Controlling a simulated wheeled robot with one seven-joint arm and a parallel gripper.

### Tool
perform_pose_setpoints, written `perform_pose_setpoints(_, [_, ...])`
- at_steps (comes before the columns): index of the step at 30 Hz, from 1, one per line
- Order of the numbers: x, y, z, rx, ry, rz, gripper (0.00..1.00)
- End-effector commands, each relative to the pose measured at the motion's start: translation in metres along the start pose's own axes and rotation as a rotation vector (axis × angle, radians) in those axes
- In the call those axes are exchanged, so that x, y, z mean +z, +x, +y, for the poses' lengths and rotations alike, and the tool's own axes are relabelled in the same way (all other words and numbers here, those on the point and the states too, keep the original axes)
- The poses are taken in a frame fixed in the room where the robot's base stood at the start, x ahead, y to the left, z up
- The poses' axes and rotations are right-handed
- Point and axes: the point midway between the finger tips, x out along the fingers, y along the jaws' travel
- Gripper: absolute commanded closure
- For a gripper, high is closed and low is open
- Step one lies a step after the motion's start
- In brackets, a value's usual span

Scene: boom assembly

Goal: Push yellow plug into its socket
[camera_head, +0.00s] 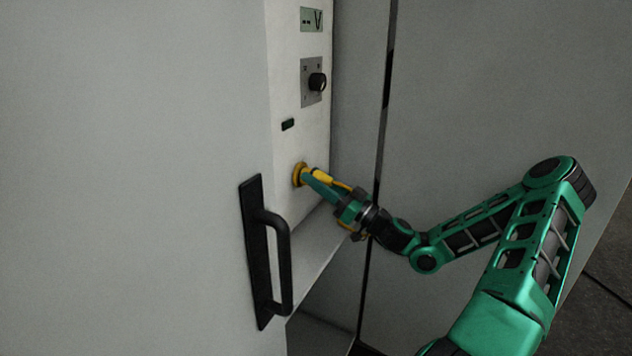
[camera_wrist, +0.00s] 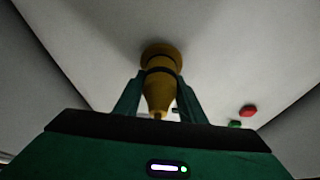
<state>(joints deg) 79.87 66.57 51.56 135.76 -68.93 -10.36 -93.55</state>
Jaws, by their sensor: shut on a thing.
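The yellow plug (camera_wrist: 158,95) is between the two green fingers of my gripper (camera_wrist: 158,92) in the wrist view. My gripper is shut on it. The plug's far end meets the round yellow socket (camera_wrist: 160,54) on the pale panel, with a dark band between them; whether the plug is fully seated cannot be told. In the head view the yellow socket (camera_head: 299,174) sits low on the white panel. My gripper (camera_head: 310,176) reaches it from the right, and a strip of the yellow plug (camera_head: 324,178) shows along the fingers.
A black door handle (camera_head: 283,262) stands out at the lower left of the socket. A black knob (camera_head: 317,82) and a small display (camera_head: 311,19) are above it. A red button (camera_wrist: 248,111) and a green one (camera_wrist: 234,124) show at right in the wrist view. A ledge lies below.

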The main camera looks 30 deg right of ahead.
Motion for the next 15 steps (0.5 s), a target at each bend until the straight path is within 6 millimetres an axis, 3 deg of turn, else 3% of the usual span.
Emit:
perform_pose_setpoints(8, [0.0015,0.0046,0.0002,0.0,0.0,0.001,0.96])
perform_pose_setpoints(9, [0.0015,0.0045,0.0002,0.0,0.0,0.001,0.56])
perform_pose_setpoints(11, [0.0015,0.0044,0.0002,0.0,0.0,0.001,0.42])
perform_pose_setpoints(15, [0.0015,0.0043,0.0002,0.0,0.0,0.001,0.42])
